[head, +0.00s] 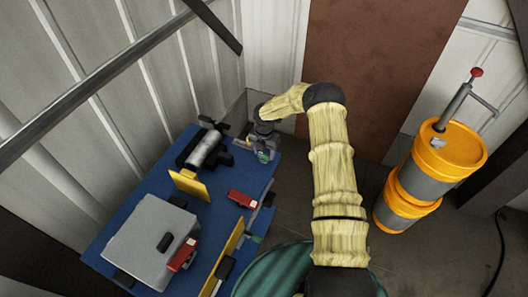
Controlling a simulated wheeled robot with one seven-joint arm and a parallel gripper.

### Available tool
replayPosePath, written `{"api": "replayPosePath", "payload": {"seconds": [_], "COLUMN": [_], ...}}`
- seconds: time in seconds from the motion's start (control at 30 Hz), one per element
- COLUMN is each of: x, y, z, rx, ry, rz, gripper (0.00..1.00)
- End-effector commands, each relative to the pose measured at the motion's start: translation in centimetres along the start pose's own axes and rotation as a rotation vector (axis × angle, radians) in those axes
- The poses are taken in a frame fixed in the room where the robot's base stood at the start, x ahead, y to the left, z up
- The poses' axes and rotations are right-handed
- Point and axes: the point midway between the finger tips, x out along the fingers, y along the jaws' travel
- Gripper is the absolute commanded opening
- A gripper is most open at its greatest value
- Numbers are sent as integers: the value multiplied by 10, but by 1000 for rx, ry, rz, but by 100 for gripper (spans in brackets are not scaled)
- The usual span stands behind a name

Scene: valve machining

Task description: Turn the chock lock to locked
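My gripper (262,148) is at the far right corner of the blue bench (228,203), pointing down. A small green part (264,156) shows right at its fingertips; I cannot tell whether the fingers touch it or are around it. The fingers are too small and dark to show whether they are open or shut. I cannot tell for sure which part is the chock lock, and my gripper may hide some of it. A silver cylinder (205,149) in a black holder lies left of my gripper, with a yellow plate (189,184) at its near end.
A grey box (150,238), a red block (242,198), another red block (183,254) and an upright yellow plate (222,262) are on or along the bench. A yellow-and-grey drum pump (430,160) stands at right. Corrugated walls close off the left and back.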

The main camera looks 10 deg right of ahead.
Motion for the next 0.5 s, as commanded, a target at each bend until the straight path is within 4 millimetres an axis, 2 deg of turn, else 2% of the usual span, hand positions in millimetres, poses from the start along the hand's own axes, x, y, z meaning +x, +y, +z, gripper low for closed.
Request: {"api": "replayPosePath", "payload": {"seconds": [0.03, 0.07, 0.1, 0.5], "x": [0, 0, 0, 1], "y": [0, 0, 0, 0], "z": [0, 0, 0, 0], "rx": [0, 0, 0, 53], "ry": [0, 0, 0, 0], "rz": [0, 0, 0, 0], "gripper": [37, 31, 30, 30]}}
